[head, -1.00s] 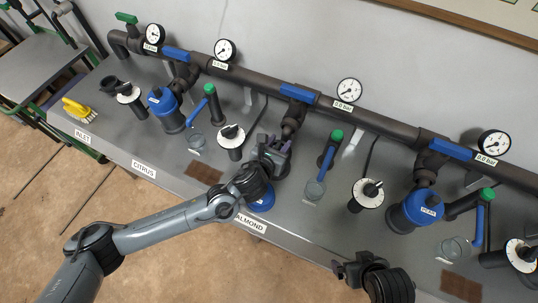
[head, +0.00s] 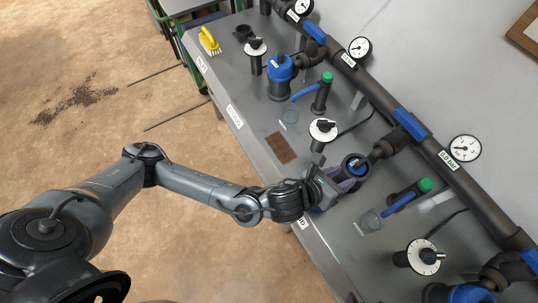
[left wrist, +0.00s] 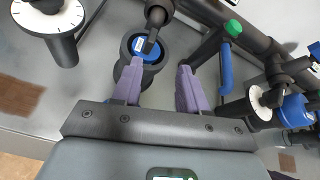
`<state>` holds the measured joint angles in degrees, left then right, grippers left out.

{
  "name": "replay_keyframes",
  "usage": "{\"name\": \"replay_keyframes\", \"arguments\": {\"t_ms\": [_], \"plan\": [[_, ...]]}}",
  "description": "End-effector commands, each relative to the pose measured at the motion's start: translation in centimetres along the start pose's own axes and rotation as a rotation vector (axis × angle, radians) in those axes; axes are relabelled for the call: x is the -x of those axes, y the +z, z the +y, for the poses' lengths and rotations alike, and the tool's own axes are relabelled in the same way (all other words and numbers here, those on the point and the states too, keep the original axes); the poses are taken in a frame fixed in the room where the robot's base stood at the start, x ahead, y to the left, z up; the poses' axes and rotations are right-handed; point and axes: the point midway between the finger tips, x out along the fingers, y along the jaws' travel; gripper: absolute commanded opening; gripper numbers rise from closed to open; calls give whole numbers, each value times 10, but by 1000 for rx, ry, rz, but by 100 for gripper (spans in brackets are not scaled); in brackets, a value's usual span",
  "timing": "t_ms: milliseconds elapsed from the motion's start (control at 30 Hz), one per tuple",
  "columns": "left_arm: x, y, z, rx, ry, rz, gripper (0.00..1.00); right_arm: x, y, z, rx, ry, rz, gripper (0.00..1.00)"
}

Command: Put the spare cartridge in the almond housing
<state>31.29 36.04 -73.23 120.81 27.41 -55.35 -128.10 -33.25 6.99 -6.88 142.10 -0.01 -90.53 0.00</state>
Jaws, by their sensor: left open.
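The almond housing (head: 354,165) has a blue top inside a dark ring and stands under the pipe run. In the left wrist view the blue top (left wrist: 150,47) lies ahead of and left of the gap between the fingers. My left gripper (head: 342,188) is open, its purple fingers at the housing's near side; nothing shows between them in the left wrist view (left wrist: 160,88). The ALMOND label (head: 302,223) is partly covered by my arm. I cannot make out the spare cartridge in either view. My right gripper is out of view.
A dark pipe (head: 375,93) with blue-handled valves and gauges runs along the back. A brown pad (head: 280,147) lies on the grey bench (head: 240,90).

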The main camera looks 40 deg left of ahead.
Motion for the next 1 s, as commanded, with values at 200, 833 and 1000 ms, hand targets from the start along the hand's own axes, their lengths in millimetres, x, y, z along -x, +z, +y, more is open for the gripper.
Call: {"name": "replay_keyframes", "arguments": {"t_ms": [200, 833, 1000], "plan": [[28, -22, -14, 738, 71, 128, 43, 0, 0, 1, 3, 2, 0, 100], [174, -148, 133, 2662, 1054, -267, 43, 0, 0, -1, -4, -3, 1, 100], [195, -162, 147, 2759, 1157, -397, 43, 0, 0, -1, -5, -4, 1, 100]]}}
